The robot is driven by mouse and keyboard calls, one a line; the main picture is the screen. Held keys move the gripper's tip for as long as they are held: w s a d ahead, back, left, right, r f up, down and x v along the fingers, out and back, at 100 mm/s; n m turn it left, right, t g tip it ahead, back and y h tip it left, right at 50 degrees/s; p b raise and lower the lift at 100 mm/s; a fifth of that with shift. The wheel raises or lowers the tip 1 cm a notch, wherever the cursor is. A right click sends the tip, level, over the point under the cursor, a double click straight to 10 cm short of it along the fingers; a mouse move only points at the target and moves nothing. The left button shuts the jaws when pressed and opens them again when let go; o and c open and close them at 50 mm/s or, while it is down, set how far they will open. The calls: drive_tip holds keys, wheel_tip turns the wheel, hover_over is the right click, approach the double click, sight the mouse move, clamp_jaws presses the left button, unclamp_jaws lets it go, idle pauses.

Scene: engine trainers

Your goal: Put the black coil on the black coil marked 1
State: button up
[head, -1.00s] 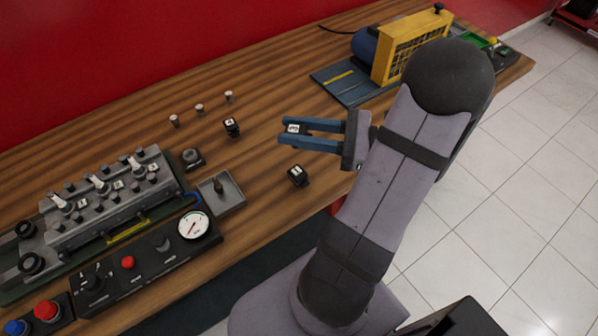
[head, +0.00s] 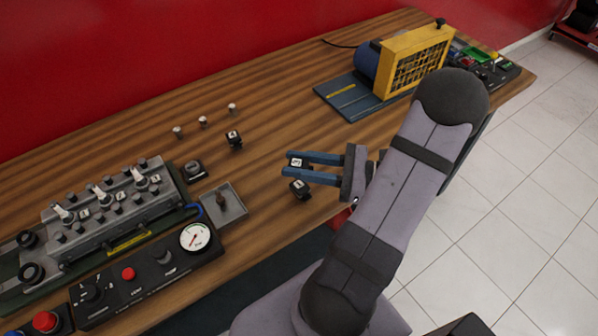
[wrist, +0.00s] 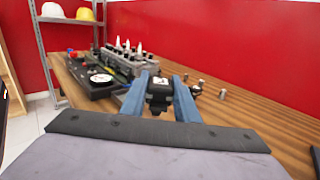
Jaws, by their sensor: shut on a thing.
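My gripper (head: 286,163), with two blue fingers, is shut on a small black coil (head: 296,162) with a white label on top. The held coil also shows between the fingers in the wrist view (wrist: 160,93). Another black coil with a pale label (head: 300,188) appears just below the near finger in the head view. A third black coil with a pale label (head: 234,139) stands on the bench further back. The labels are too small to read, so I cannot tell which coil is marked 1.
The grey engine block (head: 110,205) with white plugs stands at the left, behind a black panel with a gauge (head: 195,236). A small grey tray (head: 232,212) and a round dark part (head: 194,170) are beside it. Several metal pegs (head: 203,121) stand behind. A yellow-guarded motor (head: 405,62) is at the back right.

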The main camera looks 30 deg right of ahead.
drive_tip(key=shift+f, duration=1.65)
drive_tip(key=shift+f, duration=0.2)
drive_tip(key=o, duration=1.1)
drive_tip(key=shift+o, duration=0.2)
drive_tip(key=shift+r, duration=0.1)
drive_tip(key=shift+r, duration=0.15)
drive_tip(key=shift+s+d, duration=0.2)
drive_tip(key=shift+d, duration=0.1)
drive_tip(key=b+v, duration=0.3)
drive_tip(key=v, duration=0.8)
drive_tip(key=shift+s, duration=0.2)
